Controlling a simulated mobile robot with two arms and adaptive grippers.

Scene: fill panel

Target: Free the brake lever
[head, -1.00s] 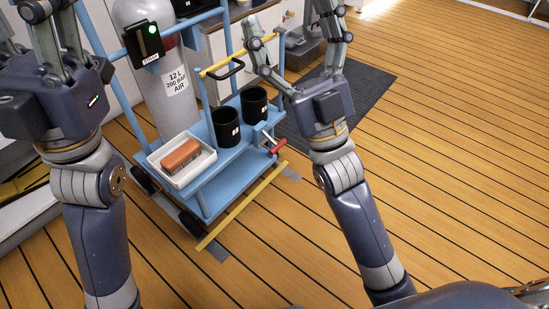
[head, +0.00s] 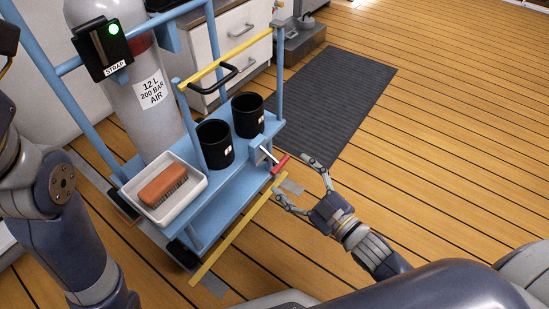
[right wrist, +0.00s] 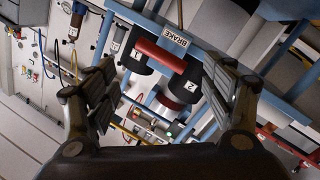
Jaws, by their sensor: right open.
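The brake lever (head: 279,164) has a red handle on a metal arm at the near right corner of the blue cart (head: 226,190). In the right wrist view the red handle (right wrist: 158,55) lies between and beyond my fingers, beside a label reading BRAKE. My right gripper (head: 290,180) is open and empty, with its fingers just right of and below the red handle, apart from it as far as I can tell. My left arm stands at the left edge of the head view; its gripper is out of frame.
The cart carries two black cups (head: 214,144), a white tray (head: 195,192) with a brown brush (head: 163,186), and a grey air cylinder (head: 158,95). A yellow strip (head: 238,230) lies along the cart's near side. A dark mat (head: 335,100) and open wooden floor lie to the right.

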